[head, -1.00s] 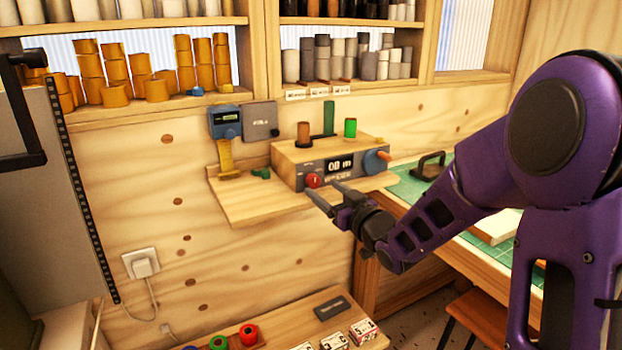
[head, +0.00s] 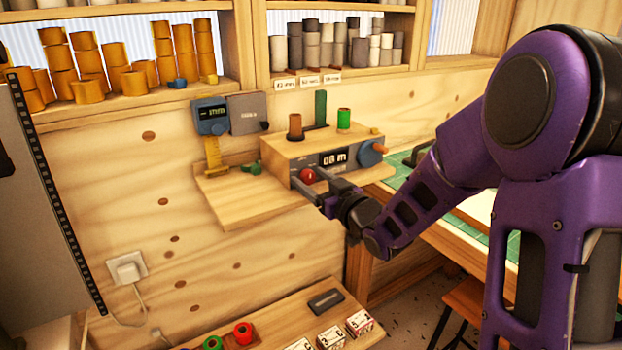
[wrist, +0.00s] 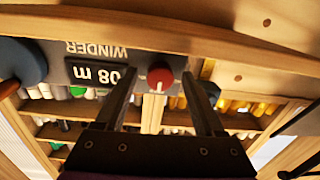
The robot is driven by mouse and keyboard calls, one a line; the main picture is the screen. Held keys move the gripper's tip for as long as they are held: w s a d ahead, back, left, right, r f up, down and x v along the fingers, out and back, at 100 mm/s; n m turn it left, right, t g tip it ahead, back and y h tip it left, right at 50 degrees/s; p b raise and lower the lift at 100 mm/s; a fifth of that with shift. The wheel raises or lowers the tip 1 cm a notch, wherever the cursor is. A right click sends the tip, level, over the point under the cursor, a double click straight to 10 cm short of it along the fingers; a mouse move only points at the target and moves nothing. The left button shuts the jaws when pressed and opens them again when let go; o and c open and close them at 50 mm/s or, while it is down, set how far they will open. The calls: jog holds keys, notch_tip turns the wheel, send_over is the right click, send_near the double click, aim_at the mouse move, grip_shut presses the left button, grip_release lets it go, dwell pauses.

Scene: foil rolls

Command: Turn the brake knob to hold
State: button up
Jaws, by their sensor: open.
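The winder is a wooden box with a grey front panel (head: 335,160) on a wall shelf. Its display reads 08 m, and the word WINDER shows upside down in the wrist view. The red brake knob (head: 308,176) is at the panel's left end; in the wrist view the knob (wrist: 160,76) has a pale mark on its face. My gripper (head: 308,177) is open at the panel front. In the wrist view, its fingers (wrist: 158,80) lie on either side of the knob, with gaps visible. I cannot tell whether the tips reach past its face.
A blue crank disc (head: 371,153) with an orange handle is at the panel's right end. A blue gauge (head: 211,117) hangs at left. The shelf (head: 240,198) has bare room in front.

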grip_shut()
jog(key=shift+m, duration=0.3)
jog(key=m+p, duration=0.1)
jog(key=m, duration=0.4)
jog(key=shift+m+p, duration=0.3)
jog(key=shift+p, duration=0.1)
jog(key=m+p, duration=0.2)
jog(key=m, duration=0.3)
jog(key=shift+m, duration=0.4)
dwell(0.3)
